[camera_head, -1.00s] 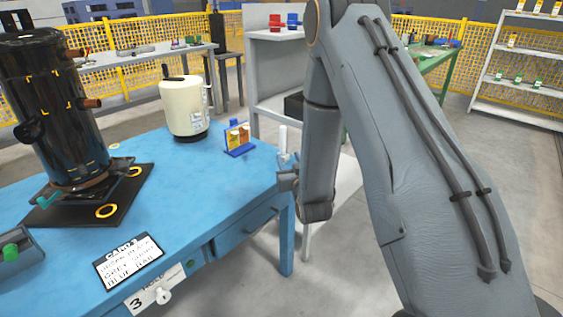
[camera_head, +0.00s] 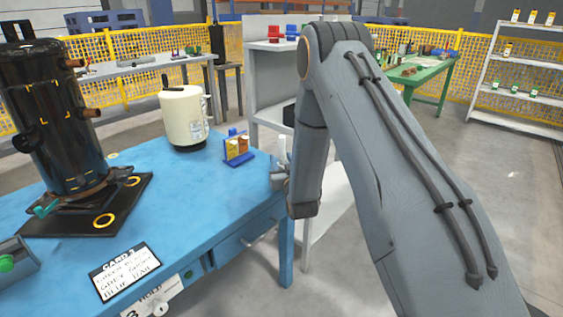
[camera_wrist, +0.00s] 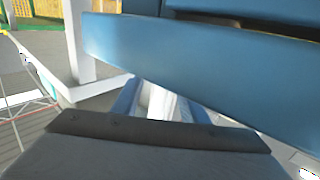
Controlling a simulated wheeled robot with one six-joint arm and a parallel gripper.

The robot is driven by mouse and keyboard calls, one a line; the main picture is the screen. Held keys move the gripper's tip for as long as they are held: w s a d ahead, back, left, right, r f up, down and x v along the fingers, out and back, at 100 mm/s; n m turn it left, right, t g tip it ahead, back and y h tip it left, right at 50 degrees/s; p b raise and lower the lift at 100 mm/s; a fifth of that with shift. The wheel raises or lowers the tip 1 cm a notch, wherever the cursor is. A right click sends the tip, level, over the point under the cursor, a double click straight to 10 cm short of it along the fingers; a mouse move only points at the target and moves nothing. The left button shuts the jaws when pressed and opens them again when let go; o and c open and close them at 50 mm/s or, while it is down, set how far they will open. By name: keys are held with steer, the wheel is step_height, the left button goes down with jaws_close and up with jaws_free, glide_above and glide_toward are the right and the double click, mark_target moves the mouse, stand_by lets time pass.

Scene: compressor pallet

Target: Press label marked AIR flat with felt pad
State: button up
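My gripper (camera_head: 280,172) is at the right edge of the blue table, mostly hidden by my own arm. A pale upright piece (camera_head: 282,150) shows at it; I cannot tell whether it is held. In the wrist view my gripper (camera_wrist: 160,103) is partly hidden by its dark housing, with something white between blue parts. A cream tank (camera_head: 184,118) stands on the table with a small label on its side, too small to read. A blue holder (camera_head: 237,147) with yellow and orange cards stands near the gripper. I cannot make out the AIR label or felt pad.
A black compressor (camera_head: 60,125) stands on a dark base plate at the left of the blue table (camera_head: 190,205). A lettered card (camera_head: 125,271) lies at the front edge. The table's middle is clear. A pale shelf unit (camera_head: 265,85) stands behind my arm.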

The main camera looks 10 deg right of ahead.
mark_target(283, 137)
steer(key=shift+c, duration=0.2)
jaws_close()
steer(key=shift+r, duration=0.15)
step_height(283, 137, up, 9)
steer(key=s+f+p, duration=0.4)
steer(key=s+f, duration=0.1)
steer(key=s, duration=0.6)
steer(key=s+f+p, duration=0.4)
steer(key=s+f, duration=0.2)
steer(key=s, duration=0.5)
